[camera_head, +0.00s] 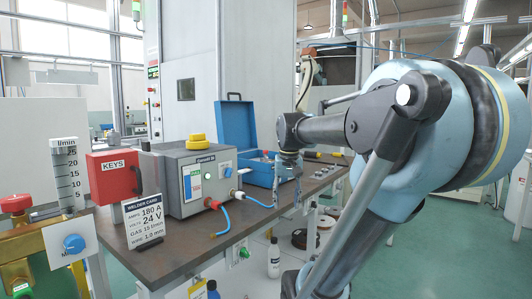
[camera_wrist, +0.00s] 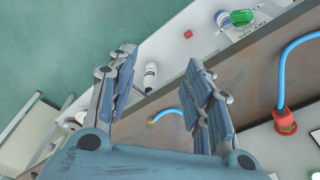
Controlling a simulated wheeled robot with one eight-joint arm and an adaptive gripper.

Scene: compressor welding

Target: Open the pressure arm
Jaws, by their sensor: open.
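I cannot make out a pressure arm in either view. A grey welder box (camera_head: 168,180) with a yellow knob (camera_head: 198,142) on top stands on the brown bench in the head view. My gripper (camera_head: 287,190) hangs at the bench's right front edge, to the right of the welder box and apart from it. In the wrist view my gripper (camera_wrist: 163,62) is open, with its two padded fingers spread and nothing between them. A blue hose (camera_wrist: 284,70) with a red connector (camera_wrist: 284,122) lies to the right of the fingers.
An open blue case (camera_head: 236,125) stands behind my gripper on the bench (camera_head: 180,255). A red KEYS box (camera_head: 115,176), a welder card (camera_head: 143,220) and a flow gauge (camera_head: 68,180) are at left. A white bottle (camera_head: 273,258) stands below the bench edge.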

